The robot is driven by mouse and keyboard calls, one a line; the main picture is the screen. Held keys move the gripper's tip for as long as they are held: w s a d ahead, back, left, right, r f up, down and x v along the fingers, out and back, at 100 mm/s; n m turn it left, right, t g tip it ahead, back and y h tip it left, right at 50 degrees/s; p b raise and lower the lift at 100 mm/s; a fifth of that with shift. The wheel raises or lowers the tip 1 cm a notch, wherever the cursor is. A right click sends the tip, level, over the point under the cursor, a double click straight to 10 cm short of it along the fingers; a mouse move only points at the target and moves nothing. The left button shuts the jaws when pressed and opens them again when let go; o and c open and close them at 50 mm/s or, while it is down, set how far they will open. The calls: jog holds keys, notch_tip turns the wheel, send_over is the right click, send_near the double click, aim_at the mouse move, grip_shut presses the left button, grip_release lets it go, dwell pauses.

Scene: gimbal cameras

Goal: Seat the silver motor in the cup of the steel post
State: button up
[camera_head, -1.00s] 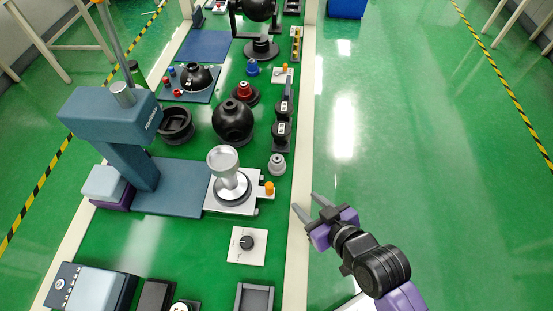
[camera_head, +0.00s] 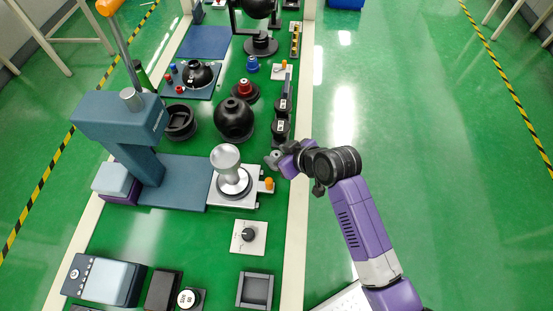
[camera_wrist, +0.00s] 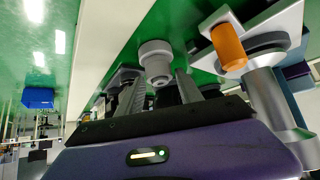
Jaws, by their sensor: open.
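The silver motor (camera_head: 272,158) is a small grey stepped cylinder on the green bench, right of the steel post. In the wrist view the motor (camera_wrist: 157,58) shows just ahead of and between my finger lines. The steel post (camera_head: 228,172) stands upright on a pale plate, with a wide round cup (camera_head: 225,155) on top. The post also shows at the right of the wrist view (camera_wrist: 273,98). My gripper (camera_head: 279,161) is open and empty at the motor; its fingers (camera_wrist: 160,88) point at it from either side. I cannot tell whether the tips touch it.
An orange knob (camera_head: 269,184) stands on the post's plate, close to my gripper. Black cylinders (camera_head: 280,127) stand just behind the motor. A blue press (camera_head: 130,140) is left of the post. A dial plate (camera_head: 249,236) lies in front.

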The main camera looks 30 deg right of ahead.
aim_at(275, 155)
jog(key=shift+x, duration=2.1)
jog(key=shift+s, duration=0.1)
grip_shut()
